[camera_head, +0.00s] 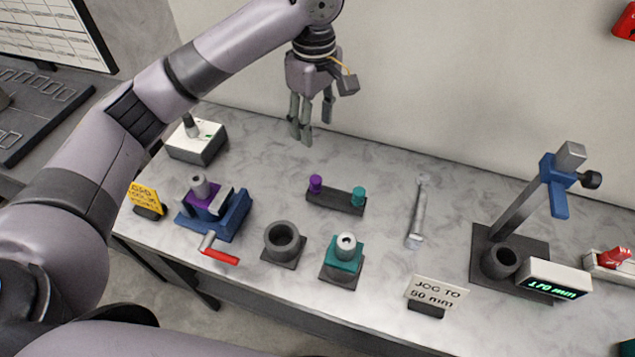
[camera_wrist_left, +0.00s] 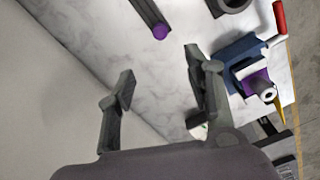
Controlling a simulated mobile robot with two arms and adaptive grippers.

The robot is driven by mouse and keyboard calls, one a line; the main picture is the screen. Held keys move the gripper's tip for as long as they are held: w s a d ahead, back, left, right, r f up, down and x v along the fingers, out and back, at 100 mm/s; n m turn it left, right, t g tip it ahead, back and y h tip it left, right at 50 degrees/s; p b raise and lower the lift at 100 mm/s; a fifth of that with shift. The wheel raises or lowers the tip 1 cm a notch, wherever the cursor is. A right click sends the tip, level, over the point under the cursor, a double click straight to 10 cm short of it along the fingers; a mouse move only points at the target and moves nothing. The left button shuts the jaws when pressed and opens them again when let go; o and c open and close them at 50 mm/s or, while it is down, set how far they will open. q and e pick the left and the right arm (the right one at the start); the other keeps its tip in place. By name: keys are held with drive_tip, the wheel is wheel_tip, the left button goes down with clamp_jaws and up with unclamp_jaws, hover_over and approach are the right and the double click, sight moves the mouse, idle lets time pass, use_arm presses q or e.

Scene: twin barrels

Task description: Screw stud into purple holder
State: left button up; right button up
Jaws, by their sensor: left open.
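The purple holder (camera_head: 207,201) sits clamped in a blue vise (camera_head: 231,219) at the table's left, with a grey hollow cylinder (camera_head: 199,185) upright on top. It also shows at the right of the left wrist view (camera_wrist_left: 257,83). A small purple stud (camera_head: 315,184) and a teal stud (camera_head: 358,196) stand at either end of a dark rack (camera_head: 336,203); the purple stud also shows in the left wrist view (camera_wrist_left: 160,31). My left gripper (camera_head: 312,124) is open and empty, pointing down above the table's back edge, behind the rack. My right gripper is out of view.
A teal holder (camera_head: 343,254) and a dark round cup (camera_head: 283,240) stand at the front. A wrench-like tool (camera_head: 418,213) lies right of the rack. A gauge stand (camera_head: 513,208) is at the right. A red vise handle (camera_head: 221,256) juts forward. A white box (camera_head: 197,143) stands back left.

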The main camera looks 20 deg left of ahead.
use_arm(q)
hover_over(316, 179)
wheel_tip(316, 179, down, 11)
drive_tip(key=shift+w+a+f+p, duration=0.1)
drive_tip(key=shift+a+p, duration=0.05)
drive_tip(key=shift+p, duration=0.3)
drive_tip(key=shift+f, duration=0.5)
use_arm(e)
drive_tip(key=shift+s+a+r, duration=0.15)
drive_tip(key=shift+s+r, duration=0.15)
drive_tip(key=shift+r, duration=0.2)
use_arm(q)
drive_tip(key=shift+f+p, duration=0.7)
drive_tip(key=shift+f, duration=1.9)
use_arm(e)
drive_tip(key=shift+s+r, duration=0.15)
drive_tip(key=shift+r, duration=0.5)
